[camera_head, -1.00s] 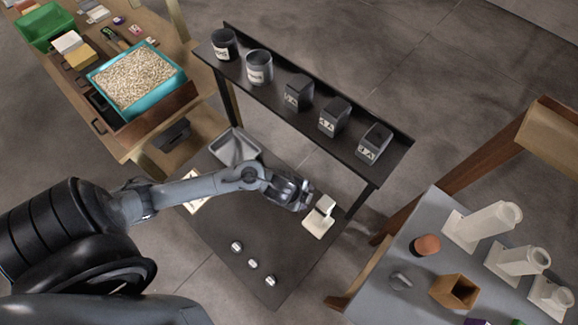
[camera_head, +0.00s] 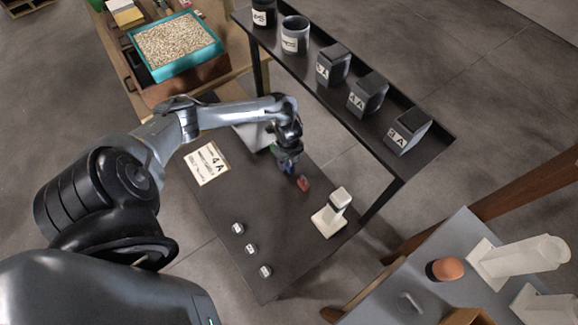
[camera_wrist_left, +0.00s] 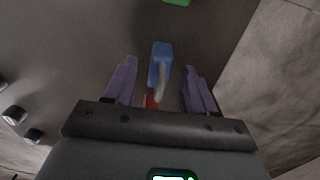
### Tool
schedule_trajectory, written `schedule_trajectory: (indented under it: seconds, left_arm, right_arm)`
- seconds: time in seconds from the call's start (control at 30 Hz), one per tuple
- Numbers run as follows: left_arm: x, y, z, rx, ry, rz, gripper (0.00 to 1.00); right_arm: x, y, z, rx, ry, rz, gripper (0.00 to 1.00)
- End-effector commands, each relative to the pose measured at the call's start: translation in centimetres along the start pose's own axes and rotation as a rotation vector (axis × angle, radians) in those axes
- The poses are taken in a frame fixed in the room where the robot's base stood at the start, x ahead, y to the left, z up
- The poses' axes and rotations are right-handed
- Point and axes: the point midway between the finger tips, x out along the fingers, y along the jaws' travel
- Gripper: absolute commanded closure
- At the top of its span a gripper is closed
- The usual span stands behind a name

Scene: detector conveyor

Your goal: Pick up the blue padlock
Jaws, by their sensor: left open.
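The blue padlock (camera_wrist_left: 161,60) shows in the left wrist view, with its grey shackle toward my gripper. It lies in the gap between the two purple fingers of my open left gripper (camera_wrist_left: 160,70). I cannot tell how far below the fingertips it is. My right gripper is not in view.
A red object (camera_head: 303,184) lies just beside the gripper. A white device (camera_head: 330,218), a label card (camera_head: 207,163) and small round knobs (camera_head: 251,248) are on the table. A green object (camera_wrist_left: 177,2) edges into the wrist view. A shelf with labelled containers (camera_head: 367,95) stands behind.

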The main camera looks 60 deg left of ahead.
Motion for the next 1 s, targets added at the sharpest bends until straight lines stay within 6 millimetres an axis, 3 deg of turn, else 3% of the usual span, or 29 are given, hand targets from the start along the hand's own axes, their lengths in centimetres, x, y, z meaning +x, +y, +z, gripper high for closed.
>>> schedule_trajectory:
  seconds: [0.2, 0.5, 0.87, 1.0]
  left_arm:
    - [2.4, 0.0, -0.1, 0.0, 0.001, 0.001, 0.45]
    - [2.6, 0.0, 0.0, 0.001, 0.0, -0.001, 0.45]
    - [2.6, 0.0, 0.0, 0.001, 0.0, -0.001, 0.98]
    - [2.6, 0.0, 0.0, 0.001, 0.0, -0.001, 1.0]
  right_arm:
    - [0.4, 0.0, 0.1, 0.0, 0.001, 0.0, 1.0]
    - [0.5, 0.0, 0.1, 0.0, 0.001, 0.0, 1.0]
    - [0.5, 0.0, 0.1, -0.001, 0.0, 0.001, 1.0]
    - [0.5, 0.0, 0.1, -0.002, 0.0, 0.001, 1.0]
